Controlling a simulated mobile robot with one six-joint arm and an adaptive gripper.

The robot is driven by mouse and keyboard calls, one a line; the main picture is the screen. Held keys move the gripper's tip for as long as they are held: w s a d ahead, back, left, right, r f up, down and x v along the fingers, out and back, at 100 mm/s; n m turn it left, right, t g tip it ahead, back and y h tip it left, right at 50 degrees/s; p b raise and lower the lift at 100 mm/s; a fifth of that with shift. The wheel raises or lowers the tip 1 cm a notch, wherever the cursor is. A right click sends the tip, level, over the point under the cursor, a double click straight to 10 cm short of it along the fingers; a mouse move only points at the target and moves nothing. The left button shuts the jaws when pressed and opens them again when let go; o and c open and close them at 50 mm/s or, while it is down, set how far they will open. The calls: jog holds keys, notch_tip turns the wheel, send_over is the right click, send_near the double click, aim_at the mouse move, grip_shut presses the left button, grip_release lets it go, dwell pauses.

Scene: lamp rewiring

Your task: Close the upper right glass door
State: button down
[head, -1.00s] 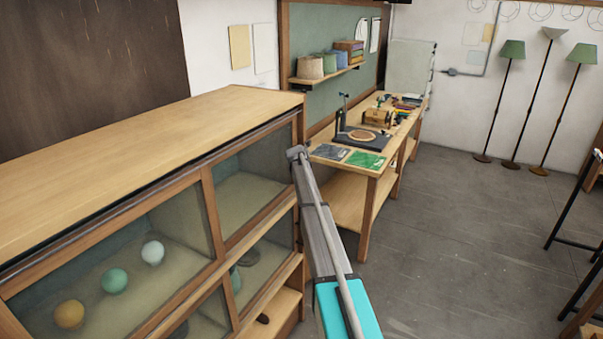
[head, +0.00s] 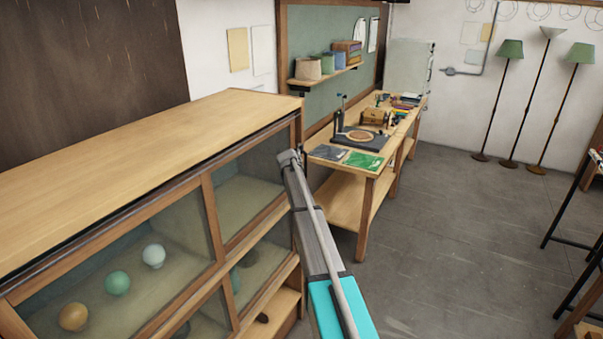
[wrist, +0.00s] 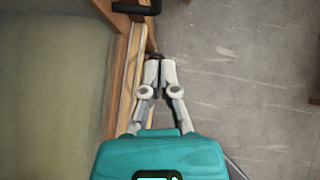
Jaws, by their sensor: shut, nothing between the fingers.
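The upper right glass door (head: 247,185) is on the front of a wooden cabinet (head: 140,140) at the left of the head view. My arm passes in front of its right end, and I cannot tell there how far open it is. The wrist view shows a greenish pane (wrist: 50,80) with a wooden frame edge (wrist: 130,75) and a black handle (wrist: 136,9) at the top. My gripper (wrist: 153,62) is shut and empty, its tips close beside the wooden edge; contact is unclear. I cannot make out the fingers in the head view.
Coloured globes (head: 117,283) sit behind the upper left glass. A workbench (head: 355,172) with tools and a green mat stands behind the cabinet. Floor lamps (head: 512,105) stand at the back right. The grey floor (head: 450,240) in the middle is clear.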

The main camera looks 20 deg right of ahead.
jog(key=shift+p+v, duration=1.7)
jog(key=shift+v, duration=1.1)
jog(key=s+a+f+m+g+y+b, duration=0.2)
jog(key=s+a+f+m+b, duration=0.4)
jog(key=s, duration=0.9)
jog(key=s+a+f+m+g+y+b, duration=0.2)
jog(key=s+a+f+m+b, duration=0.5)
jog(key=s, duration=0.9)
jog(key=s+a+f+m+g+y+b, duration=0.2)
jog(key=s+a+f+m+b, duration=0.4)
jog(key=s+a+f+m, duration=0.6)
jog(key=s+a+m, duration=0.2)
jog(key=s+a, duration=0.1)
jog(key=shift+s+m+g+b, duration=0.3)
